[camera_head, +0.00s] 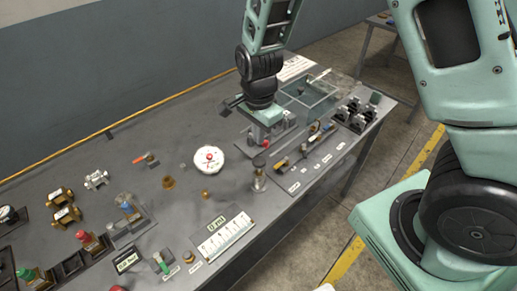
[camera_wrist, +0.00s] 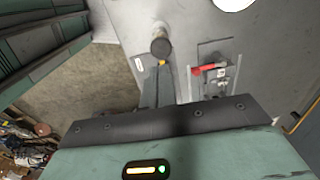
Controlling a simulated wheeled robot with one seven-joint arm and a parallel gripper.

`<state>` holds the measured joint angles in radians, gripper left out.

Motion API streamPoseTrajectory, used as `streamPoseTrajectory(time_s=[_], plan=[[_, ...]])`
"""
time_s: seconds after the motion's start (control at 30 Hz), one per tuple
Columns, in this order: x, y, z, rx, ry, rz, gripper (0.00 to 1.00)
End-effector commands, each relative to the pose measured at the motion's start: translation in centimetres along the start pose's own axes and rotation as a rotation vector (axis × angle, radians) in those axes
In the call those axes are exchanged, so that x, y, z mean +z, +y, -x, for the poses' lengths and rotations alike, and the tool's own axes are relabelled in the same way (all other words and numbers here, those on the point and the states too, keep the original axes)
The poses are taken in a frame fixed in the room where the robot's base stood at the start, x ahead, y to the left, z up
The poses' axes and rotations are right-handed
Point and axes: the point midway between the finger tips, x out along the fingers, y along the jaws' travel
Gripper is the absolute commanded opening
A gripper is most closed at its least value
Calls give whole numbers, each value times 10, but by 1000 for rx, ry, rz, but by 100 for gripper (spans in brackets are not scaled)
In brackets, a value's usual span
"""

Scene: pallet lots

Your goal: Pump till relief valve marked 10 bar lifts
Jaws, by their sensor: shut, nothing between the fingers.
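My gripper (camera_head: 266,140) is over the right half of the grey bench, pointing down, left of a clear box. Its jaws are shut and empty; the fingertips are hard to make out. In the wrist view its body fills the lower part and hides what is below. A brass post with a dark round knob (camera_head: 259,176) stands near the front edge; a dark round knob (camera_wrist: 160,47) on a post shows in the wrist view. A red-handled fitting (camera_wrist: 205,69) is right of it. No 10 bar marking is readable.
The clear box (camera_head: 309,99) and several black clamps (camera_head: 355,114) are at the right. The bench between the dial and back wall is mostly clear.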

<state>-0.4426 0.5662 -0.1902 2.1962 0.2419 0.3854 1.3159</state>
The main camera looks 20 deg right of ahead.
Motion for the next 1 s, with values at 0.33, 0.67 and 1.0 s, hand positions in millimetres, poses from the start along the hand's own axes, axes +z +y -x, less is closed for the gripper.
streamPoseTrajectory(time_s=[0.33,0.67,1.0], plan=[[0,0,27,0,0,1,0],[0,0,27,1,0,1,0],[0,0,27,1,0,1,0]])
